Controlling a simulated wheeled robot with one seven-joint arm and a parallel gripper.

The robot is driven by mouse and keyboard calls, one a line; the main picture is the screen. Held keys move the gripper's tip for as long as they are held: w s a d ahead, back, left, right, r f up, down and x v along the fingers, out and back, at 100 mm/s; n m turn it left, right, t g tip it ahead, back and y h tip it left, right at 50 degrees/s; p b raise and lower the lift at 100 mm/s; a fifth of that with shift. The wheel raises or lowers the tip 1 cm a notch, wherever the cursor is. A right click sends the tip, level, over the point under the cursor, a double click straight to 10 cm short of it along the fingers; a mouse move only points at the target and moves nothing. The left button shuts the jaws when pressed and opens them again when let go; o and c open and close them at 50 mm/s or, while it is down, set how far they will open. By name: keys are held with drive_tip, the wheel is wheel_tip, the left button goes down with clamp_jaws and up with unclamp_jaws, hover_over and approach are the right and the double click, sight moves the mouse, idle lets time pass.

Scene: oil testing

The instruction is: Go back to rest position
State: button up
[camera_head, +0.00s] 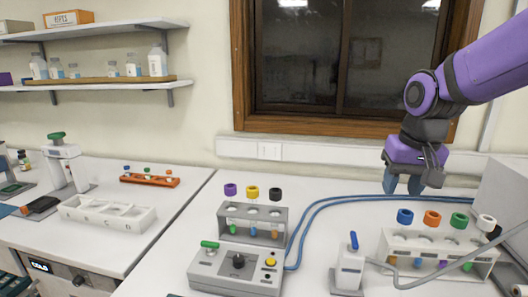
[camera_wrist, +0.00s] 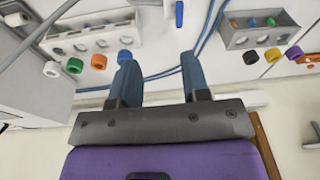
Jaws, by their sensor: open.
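My purple arm reaches in from the right in the head view. My gripper (camera_head: 403,185) hangs above the back of the right table, its blue fingers pointing down. In the wrist view my gripper (camera_wrist: 161,75) shows two blue fingers spread apart with nothing between them. It is open and empty, apart from the things below. The white rack (camera_head: 410,243) with blue, orange, green and white caps stands in front of and below it. The grey rack (camera_head: 232,226) with purple, yellow and black caps stands to the left.
A grey control box (camera_head: 236,270) with a knob sits at the front, and a white device with a blue top (camera_head: 350,268) stands beside it. A blue hose (camera_head: 330,199) crosses the table. A pale box (camera_head: 504,195) stands at the right edge. The window (camera_head: 340,60) is behind.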

drive_tip(key=s+d+r+t, duration=0.1)
drive_tip(key=s+r, duration=0.1)
drive_tip(key=s, duration=0.6)
drive_tip(key=s+d+r+n+t, duration=0.1)
drive_tip(key=s+d+r+t, duration=0.1)
drive_tip(key=s, duration=0.6)
drive_tip(key=shift+s+d+r, duration=0.15)
drive_tip(key=shift+d, duration=0.05)
drive_tip(key=shift+d, duration=0.1)
